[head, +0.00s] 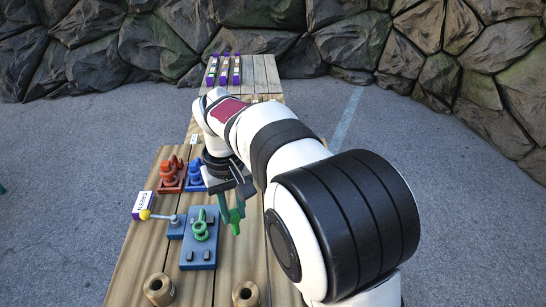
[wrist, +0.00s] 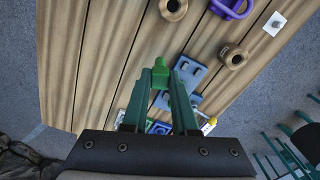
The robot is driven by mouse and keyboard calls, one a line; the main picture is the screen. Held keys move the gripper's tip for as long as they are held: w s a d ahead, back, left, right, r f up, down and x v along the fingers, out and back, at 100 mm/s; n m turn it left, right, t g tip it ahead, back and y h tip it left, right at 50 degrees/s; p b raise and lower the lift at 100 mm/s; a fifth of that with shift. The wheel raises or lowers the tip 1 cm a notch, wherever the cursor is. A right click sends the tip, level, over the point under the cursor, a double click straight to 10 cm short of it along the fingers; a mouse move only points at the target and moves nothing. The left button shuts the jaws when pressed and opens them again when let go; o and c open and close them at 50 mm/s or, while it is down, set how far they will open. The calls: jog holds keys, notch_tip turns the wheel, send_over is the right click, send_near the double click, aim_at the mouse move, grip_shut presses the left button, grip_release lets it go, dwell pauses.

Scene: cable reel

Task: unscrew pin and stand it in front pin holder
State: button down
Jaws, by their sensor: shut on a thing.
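My gripper (wrist: 159,75) is shut on a bright green pin (wrist: 157,72), which shows between the dark green fingertips in the wrist view. In the head view the gripper (head: 234,207) hangs just right of the blue-grey plate (head: 198,250), above the planks. The green shackle (head: 201,226) is on that plate, apart from the pin. Two round wooden holders, each with a hole, stand at the near end: a left one (head: 158,289) and a right one (head: 246,294). Both holes look empty.
A yellow-tipped lever (head: 160,217) and a GREEN label box (head: 143,204) are left of the plate. Red (head: 172,175) and blue (head: 195,176) shackle stands sit behind it. Purple-ended blocks (head: 224,70) lie far back. Bare planks lie right of the plate.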

jog(key=s+a+f+n, duration=0.25)
jog(key=a+f, duration=0.25)
jog(key=a, duration=0.6)
jog(key=n, duration=0.3)
send_near(152, 278)
jog(key=s+d+f, duration=0.1)
jog(key=s, duration=0.1)
jog(key=shift+m, duration=0.25)
jog(key=shift+w+d+f, duration=0.1)
jog(key=shift+d+f, duration=0.05)
jog(key=shift+f, duration=0.95)
jog(key=shift+w+d+f, duration=0.1)
jog(key=shift+f, duration=0.95)
jog(key=shift+f, duration=0.7)
jog(key=c, duration=0.6)
grip_release()
